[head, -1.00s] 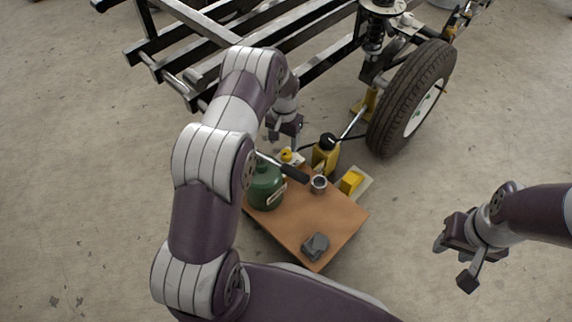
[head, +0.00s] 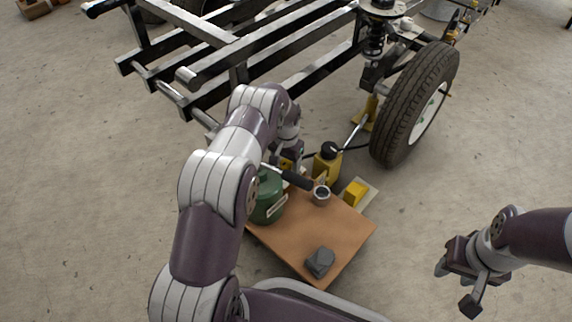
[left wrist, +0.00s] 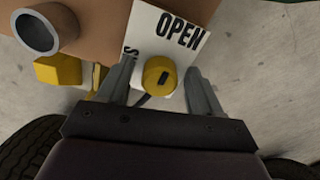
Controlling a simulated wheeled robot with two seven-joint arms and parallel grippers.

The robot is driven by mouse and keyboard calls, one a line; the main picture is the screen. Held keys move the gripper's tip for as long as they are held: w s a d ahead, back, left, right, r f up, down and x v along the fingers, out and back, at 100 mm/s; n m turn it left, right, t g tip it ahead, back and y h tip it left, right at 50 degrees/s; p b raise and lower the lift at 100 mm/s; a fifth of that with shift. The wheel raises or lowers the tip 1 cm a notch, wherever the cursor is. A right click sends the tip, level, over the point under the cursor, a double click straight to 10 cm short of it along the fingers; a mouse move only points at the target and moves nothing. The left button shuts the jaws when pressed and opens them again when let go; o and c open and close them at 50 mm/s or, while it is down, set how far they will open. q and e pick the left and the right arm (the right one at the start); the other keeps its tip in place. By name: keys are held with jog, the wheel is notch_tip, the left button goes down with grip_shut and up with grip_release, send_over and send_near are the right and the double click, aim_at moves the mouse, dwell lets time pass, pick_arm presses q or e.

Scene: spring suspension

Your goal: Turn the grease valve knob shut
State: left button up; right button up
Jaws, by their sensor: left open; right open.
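The yellow grease valve knob (left wrist: 160,76) has a dark slot mark on its face. It sits in front of a white card (left wrist: 176,32) printed "OPEN", whose other lettering is partly cut off. In the left wrist view it lies between the two spread fingers of my left gripper (left wrist: 159,84), with no clear contact. In the head view my left gripper (head: 290,160) is low at the board's far left corner and largely hides the knob. My right gripper (head: 458,286) is open and empty, off to the right over the floor.
A yellow bottle (head: 327,166) stands close beside my left gripper. The tyre (head: 402,110) and frame are behind.

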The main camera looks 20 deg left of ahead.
pick_arm(q)
jog(key=shift+c, duration=0.3)
jog(key=c, duration=1)
jog(key=shift+r, duration=0.1)
